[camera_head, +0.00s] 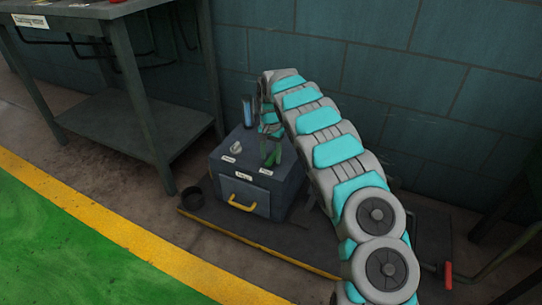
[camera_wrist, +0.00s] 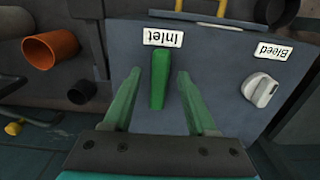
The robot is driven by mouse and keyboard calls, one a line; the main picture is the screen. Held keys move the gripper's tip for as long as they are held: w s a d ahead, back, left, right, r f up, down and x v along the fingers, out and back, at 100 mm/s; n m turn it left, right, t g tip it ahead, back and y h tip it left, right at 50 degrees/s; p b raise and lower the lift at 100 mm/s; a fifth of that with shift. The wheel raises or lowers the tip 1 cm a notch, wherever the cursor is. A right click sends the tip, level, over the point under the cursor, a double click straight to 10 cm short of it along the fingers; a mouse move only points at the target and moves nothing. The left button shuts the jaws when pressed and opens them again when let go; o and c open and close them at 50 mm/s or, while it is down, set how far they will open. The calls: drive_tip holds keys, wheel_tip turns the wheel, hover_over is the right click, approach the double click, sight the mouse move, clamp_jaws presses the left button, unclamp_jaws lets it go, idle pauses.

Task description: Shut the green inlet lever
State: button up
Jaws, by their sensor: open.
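The green inlet lever (camera_wrist: 160,80) stands out from the face of a dark grey box (camera_wrist: 222,65), beside a white "Inlet" label (camera_wrist: 164,37). In the wrist view it points straight up and down the picture, in line with my fingers. My gripper (camera_wrist: 160,74) is open, with one green finger on each side of the lever and a visible gap on both sides. In the head view my gripper (camera_head: 271,150) is over the right part of the box (camera_head: 227,185). I cannot pick out the lever from the fingers there.
A white bleed knob (camera_wrist: 260,90) sits right of the lever in the wrist view. The box has a yellow handle (camera_head: 243,204) in front and a blue cylinder (camera_head: 248,111) behind. A workbench (camera_head: 120,115) stands left; a wall (camera_head: 450,90) is behind.

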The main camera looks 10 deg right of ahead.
drive_tip(key=shift+f, duration=0.15)
clamp_jaws()
idle(0.4)
idle(1.0)
